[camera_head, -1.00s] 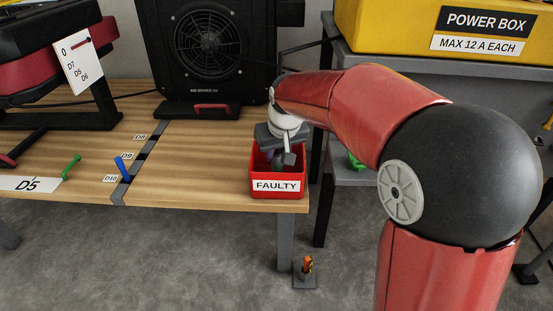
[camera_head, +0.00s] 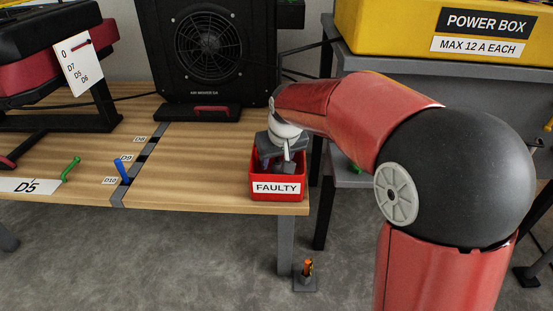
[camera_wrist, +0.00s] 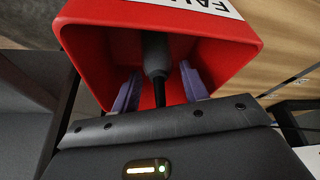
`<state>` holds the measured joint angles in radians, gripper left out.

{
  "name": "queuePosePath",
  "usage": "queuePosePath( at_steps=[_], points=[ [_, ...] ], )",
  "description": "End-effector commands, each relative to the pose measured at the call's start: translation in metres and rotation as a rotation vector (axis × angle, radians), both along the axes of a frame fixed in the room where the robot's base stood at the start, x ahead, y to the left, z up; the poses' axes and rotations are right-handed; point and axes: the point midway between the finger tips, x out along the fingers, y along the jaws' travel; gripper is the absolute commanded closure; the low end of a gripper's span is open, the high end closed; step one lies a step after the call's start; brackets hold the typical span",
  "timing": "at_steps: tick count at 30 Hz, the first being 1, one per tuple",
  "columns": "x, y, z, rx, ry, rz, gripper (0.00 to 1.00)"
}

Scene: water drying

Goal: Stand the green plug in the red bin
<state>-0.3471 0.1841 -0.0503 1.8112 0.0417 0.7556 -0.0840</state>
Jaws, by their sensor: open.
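The red bin (camera_head: 278,199), labelled FAULTY, stands at the right front corner of the wooden table. My gripper (camera_head: 276,162) reaches down into it. In the wrist view my gripper (camera_wrist: 158,84) is open, with one purple finger on each side of a dark grey plug-like piece (camera_wrist: 155,55) with a thin black stem. I cannot tell whether this piece touches the bin floor, and no green shows on it. A green piece (camera_head: 70,168) leans on the table at the far left. Another green piece (camera_head: 356,165) is partly hidden behind my arm on the right.
A blue piece (camera_head: 122,171) stands by the D10 label. A black air mover (camera_head: 208,45) stands behind the bin. A yellow power box (camera_head: 390,28) is on the grey bench at right. An orange piece (camera_head: 307,266) is on the floor.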

Motion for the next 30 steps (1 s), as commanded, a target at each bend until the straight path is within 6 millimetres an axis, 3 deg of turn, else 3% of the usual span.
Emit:
queuePosePath(
  at_steps=[16,26,30],
  points=[
    [-0.036,-0.013,0.096,0.001,-0.004,0.0,0.56],
    [-0.044,-0.016,0.112,0.001,-0.002,-0.001,0.56],
    [-0.06,-0.033,0.116,0.005,-0.011,-0.03,0.56]
  ],
)
